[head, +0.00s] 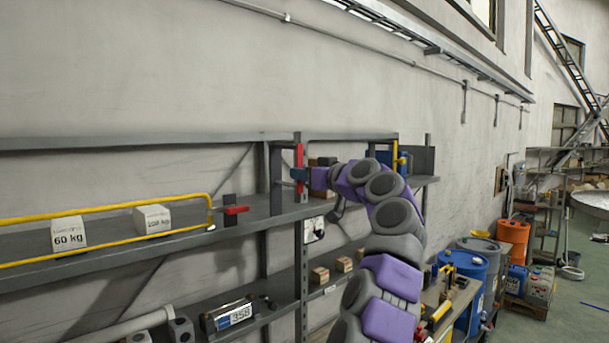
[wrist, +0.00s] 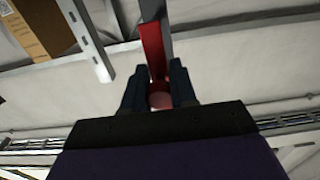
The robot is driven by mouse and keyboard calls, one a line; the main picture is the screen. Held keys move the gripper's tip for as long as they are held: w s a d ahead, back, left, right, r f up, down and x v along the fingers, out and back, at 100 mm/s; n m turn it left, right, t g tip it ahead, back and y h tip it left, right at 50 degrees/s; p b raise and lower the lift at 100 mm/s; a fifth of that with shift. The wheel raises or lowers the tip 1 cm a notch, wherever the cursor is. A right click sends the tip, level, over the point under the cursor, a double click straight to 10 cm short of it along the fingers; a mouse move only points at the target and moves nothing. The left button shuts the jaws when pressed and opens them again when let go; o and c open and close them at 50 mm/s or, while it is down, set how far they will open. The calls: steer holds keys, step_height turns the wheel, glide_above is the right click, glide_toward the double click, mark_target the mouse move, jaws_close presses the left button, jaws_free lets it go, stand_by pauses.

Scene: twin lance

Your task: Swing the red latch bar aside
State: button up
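The red latch bar (head: 299,154) stands upright on a grey shelf post in the head view. In the wrist view the red bar (wrist: 154,48) comes down from the top, and its rounded lower end lies between my fingers. My gripper (head: 300,174) is at the bar's lower part, with a dark finger on each side. In the wrist view my gripper (wrist: 159,88) appears shut on the bar, with no clear gap beside it. Part of the bar's lower end is hidden by the fingers.
A second red piece (head: 237,209) sits level at the end of a yellow rail (head: 110,208) on the left shelf, near two weight boxes (head: 152,219). Another yellow bar (head: 395,157) is behind my arm. In the wrist view a cardboard box (wrist: 42,24) is at upper left.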

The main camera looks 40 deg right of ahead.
jaws_close()
